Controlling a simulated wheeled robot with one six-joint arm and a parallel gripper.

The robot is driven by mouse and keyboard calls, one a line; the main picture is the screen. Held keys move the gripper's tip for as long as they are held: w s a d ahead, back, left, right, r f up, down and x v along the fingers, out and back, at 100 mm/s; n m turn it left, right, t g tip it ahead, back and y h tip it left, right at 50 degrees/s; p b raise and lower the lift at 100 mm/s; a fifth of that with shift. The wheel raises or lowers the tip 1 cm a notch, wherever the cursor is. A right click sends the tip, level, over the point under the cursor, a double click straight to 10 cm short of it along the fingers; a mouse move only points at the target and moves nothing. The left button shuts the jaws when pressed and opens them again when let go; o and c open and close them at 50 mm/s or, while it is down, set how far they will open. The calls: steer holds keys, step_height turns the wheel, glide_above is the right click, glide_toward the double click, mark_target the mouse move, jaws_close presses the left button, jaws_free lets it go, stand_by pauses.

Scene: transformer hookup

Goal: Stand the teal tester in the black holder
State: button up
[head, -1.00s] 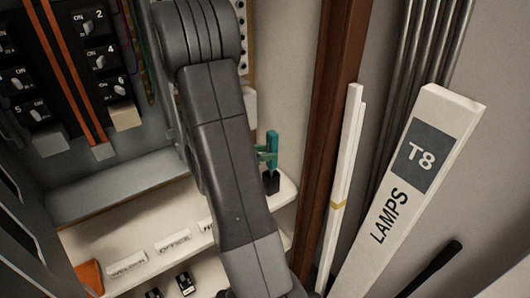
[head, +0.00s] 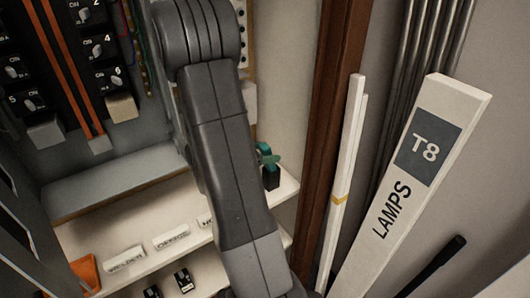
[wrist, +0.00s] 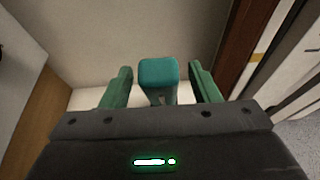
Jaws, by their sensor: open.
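The teal tester (head: 263,148) is upright at the black holder (head: 271,181) on the white shelf, right of my arm in the head view. Its lower part is hidden, seemingly inside the holder. In the wrist view the tester's teal top (wrist: 158,71) is between the two green fingers of my gripper (wrist: 160,82), with a visible gap on each side. My gripper is open around the tester and not clamped on it. In the head view only a green bit of the gripper (head: 272,159) shows beside the tester; my arm hides the rest.
The white shelf (head: 200,205) carries labels such as WELDER (head: 125,260) and small black switches (head: 184,280). A breaker panel (head: 60,70) is at upper left.

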steer(key=v, duration=1.3)
steer(key=shift+s+a, duration=0.25)
steer(key=shift+a, duration=0.05)
stand_by(0.6)
steer(key=x, duration=1.3)
steer(key=shift+w+d, duration=0.3)
